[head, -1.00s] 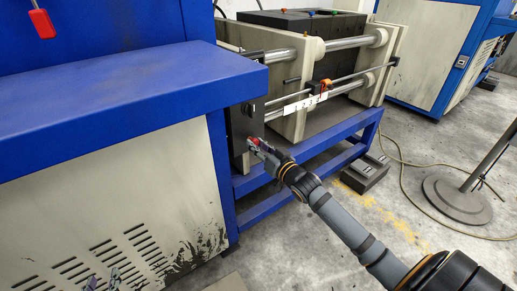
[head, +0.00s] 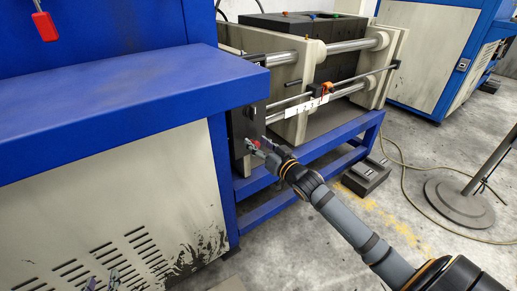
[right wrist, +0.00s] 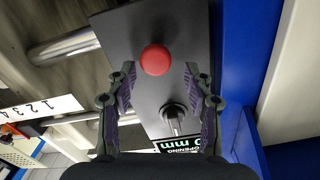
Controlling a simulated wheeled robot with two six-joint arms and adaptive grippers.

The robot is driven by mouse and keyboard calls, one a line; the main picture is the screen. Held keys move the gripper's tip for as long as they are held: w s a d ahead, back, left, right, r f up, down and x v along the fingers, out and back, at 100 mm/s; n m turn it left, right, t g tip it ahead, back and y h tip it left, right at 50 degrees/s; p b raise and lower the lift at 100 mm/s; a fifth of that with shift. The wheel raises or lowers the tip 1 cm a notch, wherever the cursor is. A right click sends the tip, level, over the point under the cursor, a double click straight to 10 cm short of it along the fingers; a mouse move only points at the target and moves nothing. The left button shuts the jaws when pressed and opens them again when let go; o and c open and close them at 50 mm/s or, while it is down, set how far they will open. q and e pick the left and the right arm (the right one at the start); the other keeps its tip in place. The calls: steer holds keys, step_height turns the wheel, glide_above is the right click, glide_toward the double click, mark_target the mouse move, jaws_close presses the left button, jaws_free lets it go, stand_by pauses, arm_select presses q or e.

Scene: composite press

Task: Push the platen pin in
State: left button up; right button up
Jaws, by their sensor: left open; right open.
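A short dark pin-like rod (head: 293,82) sticks out sideways at the cream platen (head: 300,122) of the press; I cannot tell for sure that it is the platen pin. My right gripper (head: 259,145) is open and empty in front of the dark control panel (head: 240,125). In the right wrist view, its fingers (right wrist: 159,72) stand apart below and either side of a round red button (right wrist: 155,59), with no contact visible. My left gripper (head: 101,282) is open at the bottom left edge, only its fingertips showing, well away from the platen.
A selector knob (right wrist: 173,118) sits below the red button. A numbered white strip (head: 306,107) and an orange clamp (head: 325,87) lie along the rails. A blue ledge (head: 130,90) juts out left of the panel. A cable (head: 402,185) and a round stand base (head: 458,200) occupy the floor at right.

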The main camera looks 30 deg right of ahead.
mark_target(255, 120)
step_height(255, 120, up, 8)
steer(key=shift+r, duration=0.1)
stand_by(0.5)
